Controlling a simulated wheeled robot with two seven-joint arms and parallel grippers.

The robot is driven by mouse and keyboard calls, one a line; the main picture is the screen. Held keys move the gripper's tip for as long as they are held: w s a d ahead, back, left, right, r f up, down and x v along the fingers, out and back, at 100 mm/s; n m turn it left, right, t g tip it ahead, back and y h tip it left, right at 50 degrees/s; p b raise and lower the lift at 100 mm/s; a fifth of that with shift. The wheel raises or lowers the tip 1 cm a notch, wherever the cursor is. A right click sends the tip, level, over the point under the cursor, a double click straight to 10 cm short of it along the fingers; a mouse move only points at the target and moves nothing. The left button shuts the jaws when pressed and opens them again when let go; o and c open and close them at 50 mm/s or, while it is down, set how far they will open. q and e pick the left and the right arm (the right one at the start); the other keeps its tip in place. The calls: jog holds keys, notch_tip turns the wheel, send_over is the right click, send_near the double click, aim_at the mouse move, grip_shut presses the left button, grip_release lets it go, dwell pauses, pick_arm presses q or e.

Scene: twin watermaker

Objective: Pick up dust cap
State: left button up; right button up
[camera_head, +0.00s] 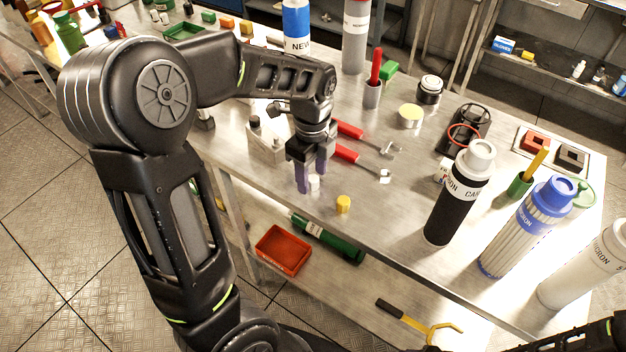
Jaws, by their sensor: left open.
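My left gripper (312,179) points down over the near edge area of the steel table, its two purple-grey fingers apart. A small white cap-like piece (315,183) shows at the fingertips, partly hidden by them; I cannot tell whether the fingers touch it. A small yellow cap (343,204) stands on the table just right of the gripper, near the front edge. I cannot tell which of these two is the dust cap. Part of my right arm shows at the bottom right corner, but its gripper is not in view.
Two red-handled tools (344,152) lie right of the gripper. A grey block with fittings (266,138) is left of it. A black cartridge (460,195) and pale filters (528,227) stand right. A red tray (283,250) is on the lower shelf.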

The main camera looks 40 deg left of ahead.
aim_at(311, 177)
pick_arm(q)
jog(key=shift+c, duration=0.2)
grip_shut()
dwell(0.5)
notch_tip(311, 177, up, 10)
dwell(0.4)
jog(key=shift+a, duration=0.1)
dwell(0.4)
